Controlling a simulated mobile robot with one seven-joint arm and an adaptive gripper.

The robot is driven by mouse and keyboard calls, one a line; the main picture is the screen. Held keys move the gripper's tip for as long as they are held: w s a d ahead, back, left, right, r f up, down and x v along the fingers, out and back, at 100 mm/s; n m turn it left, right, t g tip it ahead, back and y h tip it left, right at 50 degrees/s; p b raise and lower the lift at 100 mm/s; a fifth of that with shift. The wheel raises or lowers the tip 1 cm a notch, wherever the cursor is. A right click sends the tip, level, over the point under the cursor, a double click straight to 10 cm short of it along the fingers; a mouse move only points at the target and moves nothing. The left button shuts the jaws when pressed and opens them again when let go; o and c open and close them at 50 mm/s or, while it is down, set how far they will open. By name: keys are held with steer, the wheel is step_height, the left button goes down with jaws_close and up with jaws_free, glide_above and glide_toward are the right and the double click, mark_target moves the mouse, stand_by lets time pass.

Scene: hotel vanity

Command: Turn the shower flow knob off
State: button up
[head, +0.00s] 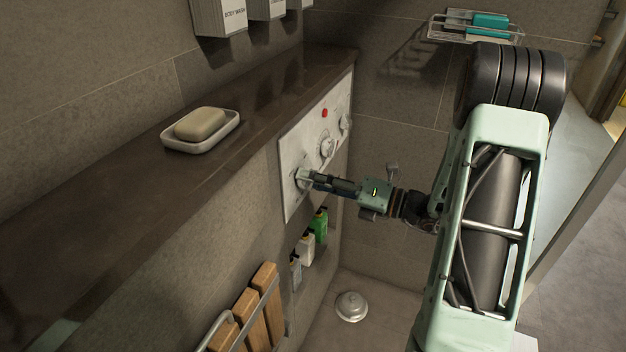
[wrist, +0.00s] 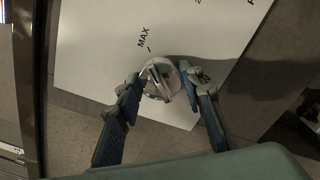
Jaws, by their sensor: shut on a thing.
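The shower control panel (head: 294,150) is a pale plate on the wall below the dark ledge. It carries several knobs in a row and a red dot. My gripper (head: 308,176) is at the nearest knob (head: 299,178), which is mostly hidden behind the fingers in the head view. In the wrist view the round metallic knob (wrist: 160,80) sits between the two fingertips of my gripper (wrist: 163,84), beside a "MAX" mark on the white panel (wrist: 100,45). The fingers are shut on this knob. Two further knobs, a middle one (head: 327,147) and a far one (head: 345,122), stand free.
A soap dish (head: 222,138) with a soap bar (head: 200,123) rests on the ledge (head: 110,190). A wooden slatted seat (head: 265,285) is folded at the wall. A wire shelf (head: 440,35) hangs behind my arm.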

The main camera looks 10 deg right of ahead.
steer(key=n, duration=0.4)
steer(key=n+b, duration=0.1)
steer(key=n, duration=0.3)
steer(key=shift+f+n, duration=0.1)
steer(key=shift+n, duration=0.2)
steer(key=n+b, duration=0.2)
steer(key=n, duration=0.2)
steer(key=shift+n+b, duration=1.4)
steer(key=shift+n, duration=0.9)
steer(key=o, duration=1.2)
steer(key=shift+c, duration=0.2)
steer(key=shift+d, duration=0.1)
